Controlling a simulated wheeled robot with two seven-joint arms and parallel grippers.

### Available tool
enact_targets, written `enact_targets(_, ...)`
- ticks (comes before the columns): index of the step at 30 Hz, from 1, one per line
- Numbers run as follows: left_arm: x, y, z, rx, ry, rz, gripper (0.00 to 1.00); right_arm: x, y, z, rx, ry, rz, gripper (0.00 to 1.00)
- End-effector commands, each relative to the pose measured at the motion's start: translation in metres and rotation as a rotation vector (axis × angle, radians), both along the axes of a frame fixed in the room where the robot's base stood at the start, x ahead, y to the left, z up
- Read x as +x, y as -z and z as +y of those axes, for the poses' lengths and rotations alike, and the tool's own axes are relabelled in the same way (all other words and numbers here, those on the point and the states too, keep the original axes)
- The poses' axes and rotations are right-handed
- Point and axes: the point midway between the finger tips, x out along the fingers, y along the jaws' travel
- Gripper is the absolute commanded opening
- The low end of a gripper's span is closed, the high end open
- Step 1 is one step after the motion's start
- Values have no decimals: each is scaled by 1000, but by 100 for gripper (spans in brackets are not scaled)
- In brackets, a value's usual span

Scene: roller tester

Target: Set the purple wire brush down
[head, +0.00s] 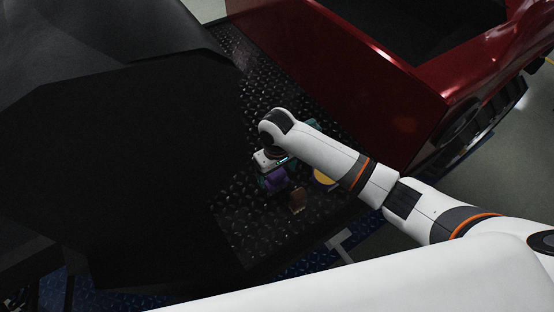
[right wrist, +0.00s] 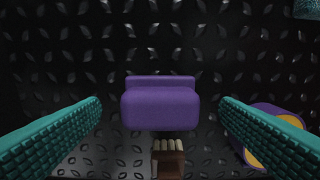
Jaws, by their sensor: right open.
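The purple wire brush (right wrist: 160,105) shows in the right wrist view as a blocky purple body with a narrower purple part behind it. It appears to lie on the dark diamond-tread plate (right wrist: 60,60). It also shows in the head view (head: 276,180), just below my right gripper (head: 272,177). In the right wrist view the two teal ribbed fingers of my right gripper (right wrist: 160,108) are wide open, one on each side of the brush, with a clear gap to both sides. The brush's bristles cannot be made out. My left gripper is not in view.
A brown block with pale stubs (right wrist: 169,160) stands close in front of the brush. A round purple and yellow thing (right wrist: 272,140) lies partly behind the right finger. A teal thing (right wrist: 307,9) is at the far corner. A red body (head: 340,65) rises behind the plate.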

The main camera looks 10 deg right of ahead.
Motion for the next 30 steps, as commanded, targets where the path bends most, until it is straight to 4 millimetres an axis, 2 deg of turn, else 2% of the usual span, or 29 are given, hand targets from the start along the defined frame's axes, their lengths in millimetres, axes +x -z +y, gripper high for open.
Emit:
enact_targets(6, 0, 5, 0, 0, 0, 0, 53, 0, -45, 0, 0, -1, -3, 85)
enact_targets(12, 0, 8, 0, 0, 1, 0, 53, 0, -69, 0, 1, -1, -2, 85)
enact_targets(30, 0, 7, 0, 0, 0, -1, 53, 0, -74, 0, 0, 0, 1, 85)
